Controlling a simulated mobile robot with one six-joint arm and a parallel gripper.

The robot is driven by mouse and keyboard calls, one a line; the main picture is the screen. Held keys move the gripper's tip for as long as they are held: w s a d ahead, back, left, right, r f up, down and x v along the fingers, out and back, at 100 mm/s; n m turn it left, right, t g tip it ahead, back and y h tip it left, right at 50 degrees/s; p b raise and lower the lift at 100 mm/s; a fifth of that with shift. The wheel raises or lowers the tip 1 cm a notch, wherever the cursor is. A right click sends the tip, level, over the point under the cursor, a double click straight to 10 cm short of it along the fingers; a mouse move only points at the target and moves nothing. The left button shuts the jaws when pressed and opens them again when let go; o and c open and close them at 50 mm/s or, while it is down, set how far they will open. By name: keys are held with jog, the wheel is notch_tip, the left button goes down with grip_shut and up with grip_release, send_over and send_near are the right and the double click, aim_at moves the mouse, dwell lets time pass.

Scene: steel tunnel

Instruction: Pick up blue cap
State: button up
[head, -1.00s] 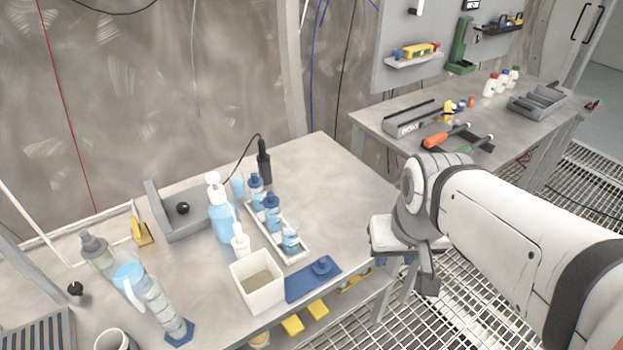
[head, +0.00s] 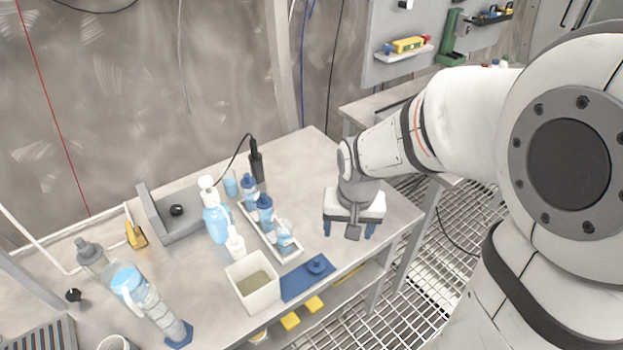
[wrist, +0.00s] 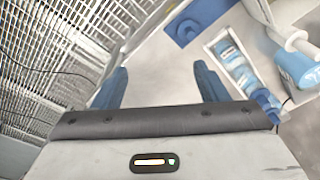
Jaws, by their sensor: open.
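A loose blue cap (head: 318,265) lies on a blue mat (head: 296,288) near the table's front edge. In the wrist view the cap (wrist: 187,31) shows near the top, beyond the fingers and right of centre. My gripper (head: 349,230) is open and empty, above the table's right part, to the right of and behind the cap. Its two blue fingers also show apart in the wrist view (wrist: 162,84). A white tray (head: 256,234) left of the gripper holds a front bottle (head: 285,240) without a blue cap and bottles with blue caps (head: 264,201).
A white square bin (head: 238,270) stands left of the mat. A pump bottle (head: 216,218), a small white bottle (head: 235,243) and a black upright device (head: 257,162) stand around the tray. Bare tabletop lies behind the gripper. A second bench stands at the back right.

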jog(key=m+g+p, duration=0.1)
jog(key=p, duration=0.1)
send_over(317, 259)
notch_tip(317, 259, down, 8)
jog(key=shift+f, duration=0.1)
jog(key=shift+a+f, duration=0.15)
jog(key=shift+f, duration=0.2)
jog(key=shift+f+p, duration=0.9)
jog(key=shift+f, duration=3)
jog(key=c, duration=1.1)
